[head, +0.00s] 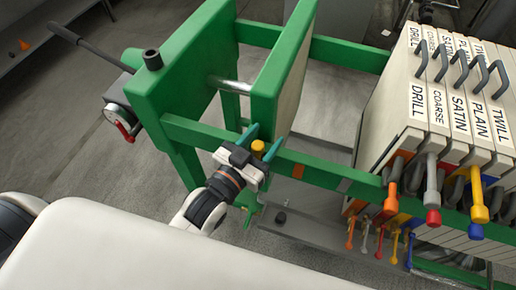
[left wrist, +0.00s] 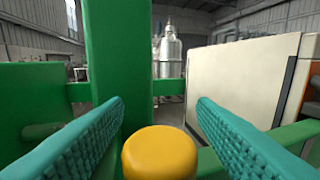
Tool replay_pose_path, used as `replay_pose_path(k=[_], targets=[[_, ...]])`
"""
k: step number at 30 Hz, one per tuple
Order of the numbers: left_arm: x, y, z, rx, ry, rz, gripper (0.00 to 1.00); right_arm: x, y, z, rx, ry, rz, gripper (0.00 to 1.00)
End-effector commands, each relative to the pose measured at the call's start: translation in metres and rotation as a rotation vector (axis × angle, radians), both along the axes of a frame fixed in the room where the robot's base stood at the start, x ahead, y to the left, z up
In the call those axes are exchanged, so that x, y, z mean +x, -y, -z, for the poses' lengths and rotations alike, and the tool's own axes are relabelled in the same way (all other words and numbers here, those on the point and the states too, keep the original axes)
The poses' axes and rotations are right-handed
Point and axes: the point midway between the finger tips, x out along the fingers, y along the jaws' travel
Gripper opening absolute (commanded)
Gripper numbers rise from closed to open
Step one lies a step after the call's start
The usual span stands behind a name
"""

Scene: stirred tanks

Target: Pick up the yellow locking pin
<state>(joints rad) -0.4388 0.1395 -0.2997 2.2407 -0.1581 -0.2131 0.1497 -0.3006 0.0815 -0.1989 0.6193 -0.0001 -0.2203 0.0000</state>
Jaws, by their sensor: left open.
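The yellow locking pin (head: 258,147) shows as a rounded yellow head at the green frame's front rail. In the left wrist view its head (left wrist: 160,153) is large, at the bottom centre; the rest of it is hidden. My left gripper (head: 261,141) is open, with its teal ribbed fingers on either side of the yellow head. In the left wrist view the fingers (left wrist: 160,108) are spread with visible gaps to the head, and nothing is held. My right gripper is not in view.
A green press frame (head: 180,75) with upright plates stands around the pin. White labelled plates (head: 437,105) with coloured handles stand to the right. Several small coloured pins (head: 379,242) hang below them. A red-handled crank (head: 125,132) is at the left. Metal tanks (left wrist: 170,55) stand behind.

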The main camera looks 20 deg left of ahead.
Motion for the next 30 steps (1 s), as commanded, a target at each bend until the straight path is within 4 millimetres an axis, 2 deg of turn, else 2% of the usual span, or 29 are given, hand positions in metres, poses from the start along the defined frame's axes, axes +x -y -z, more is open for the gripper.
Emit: replay_pose_path(k=[7, 16, 25, 30], targets=[[0.002, 0.000, 0.000, 0.000, -0.001, 0.000, 0.52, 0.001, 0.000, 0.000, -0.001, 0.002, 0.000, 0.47], [0.001, 0.000, 0.000, 0.000, 0.000, 0.000, 0.04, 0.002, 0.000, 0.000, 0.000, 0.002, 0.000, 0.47], [0.001, 0.000, -0.002, 0.000, 0.001, 0.000, 0.04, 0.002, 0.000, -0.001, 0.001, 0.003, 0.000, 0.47], [0.002, 0.000, -0.015, -0.001, 0.003, 0.000, 0.04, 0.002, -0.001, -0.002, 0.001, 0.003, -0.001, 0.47]])
